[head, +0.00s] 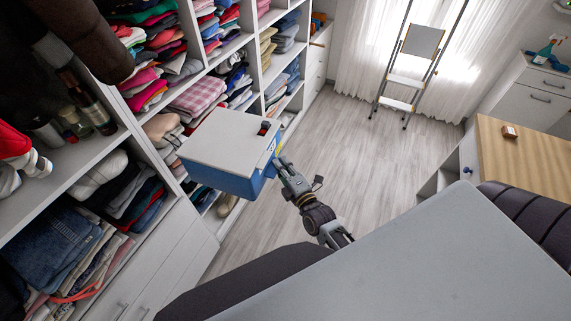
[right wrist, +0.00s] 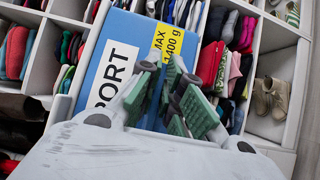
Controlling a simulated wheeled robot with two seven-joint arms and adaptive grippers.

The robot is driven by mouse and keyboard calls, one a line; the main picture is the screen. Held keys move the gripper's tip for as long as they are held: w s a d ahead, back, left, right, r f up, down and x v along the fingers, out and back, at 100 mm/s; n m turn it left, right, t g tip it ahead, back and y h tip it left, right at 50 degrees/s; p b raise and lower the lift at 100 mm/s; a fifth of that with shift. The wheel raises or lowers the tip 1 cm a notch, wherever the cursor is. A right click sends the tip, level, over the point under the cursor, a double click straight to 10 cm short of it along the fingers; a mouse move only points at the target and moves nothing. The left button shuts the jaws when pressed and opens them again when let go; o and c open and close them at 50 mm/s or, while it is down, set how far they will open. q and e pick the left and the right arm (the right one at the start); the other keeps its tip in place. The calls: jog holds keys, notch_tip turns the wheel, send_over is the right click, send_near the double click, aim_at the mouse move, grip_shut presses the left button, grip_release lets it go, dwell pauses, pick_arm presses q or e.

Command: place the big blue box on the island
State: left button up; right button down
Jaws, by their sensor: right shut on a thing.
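The big blue box (head: 222,181) has a pale grey lid and is held up in front of the shelving, left of centre in the head view. My right gripper (head: 279,163) is shut on the box's near right edge. In the right wrist view the blue box (right wrist: 125,30) shows a white "PORT" label and a yellow "MAX 1400 g" label, with my green-padded fingers (right wrist: 170,92) against it. The wood-topped island (head: 515,165) stands at the right of the head view, well apart from the box. My left gripper is not in view.
Cubby shelving (head: 205,72) full of folded clothes runs along the left, close to the box. A small brown object (head: 510,132) sits on the island top. A stepladder (head: 411,75) stands by the curtains. The floor (head: 345,150) between shelving and island is clear.

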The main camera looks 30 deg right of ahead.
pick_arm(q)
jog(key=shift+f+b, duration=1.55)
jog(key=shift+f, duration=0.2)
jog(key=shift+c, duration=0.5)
